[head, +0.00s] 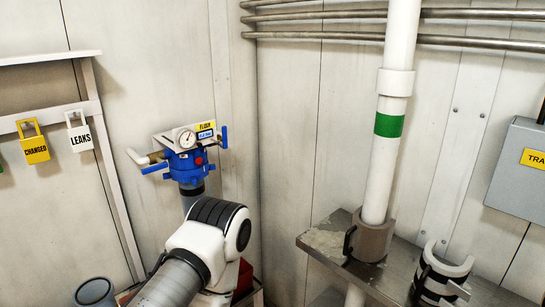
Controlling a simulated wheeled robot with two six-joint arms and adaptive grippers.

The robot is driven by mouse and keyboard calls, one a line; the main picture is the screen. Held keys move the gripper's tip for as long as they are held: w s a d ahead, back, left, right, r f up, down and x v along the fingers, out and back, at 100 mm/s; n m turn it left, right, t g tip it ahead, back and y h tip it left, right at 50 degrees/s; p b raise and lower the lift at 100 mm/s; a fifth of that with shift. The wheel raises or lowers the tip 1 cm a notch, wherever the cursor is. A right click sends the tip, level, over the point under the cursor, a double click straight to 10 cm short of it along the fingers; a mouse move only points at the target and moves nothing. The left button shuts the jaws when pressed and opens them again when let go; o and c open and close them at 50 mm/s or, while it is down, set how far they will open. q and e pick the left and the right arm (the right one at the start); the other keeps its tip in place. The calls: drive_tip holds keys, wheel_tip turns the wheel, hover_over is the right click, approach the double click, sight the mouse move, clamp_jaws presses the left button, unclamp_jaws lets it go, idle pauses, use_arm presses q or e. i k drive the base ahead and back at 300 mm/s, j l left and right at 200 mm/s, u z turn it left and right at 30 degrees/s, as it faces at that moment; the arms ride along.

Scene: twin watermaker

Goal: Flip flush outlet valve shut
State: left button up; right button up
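The flush unit (184,162) is a blue housing on a grey pipe near the corner, with a round gauge (186,138) and a yellow FLUSH label (205,126). A blue lever (154,168) lies roughly level on its left, by a pale pipe stub. Another blue lever (224,137) stands upright on its right. No label shows which lever is the outlet valve. One of my arms, apparently the left, reaches in from the bottom, its white and black joint in front of the unit's lower pipe. Neither gripper is visible; the left one may be hidden behind this joint.
A white pipe (387,150) with a green band passes through a brown collar (374,240) at a metal shelf (325,241). A C-shaped black and white piece (453,267) is beside it. Padlocks (80,137) hang on the left rack. A grey box (519,165) is at right.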

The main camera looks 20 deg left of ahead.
sight(162, 165)
drive_tip(key=u, duration=1.4)
drive_tip(key=l+u, duration=0.4)
drive_tip(key=k+l+u, duration=0.2)
drive_tip(key=u, duration=0.2)
drive_tip(key=l, duration=0.1)
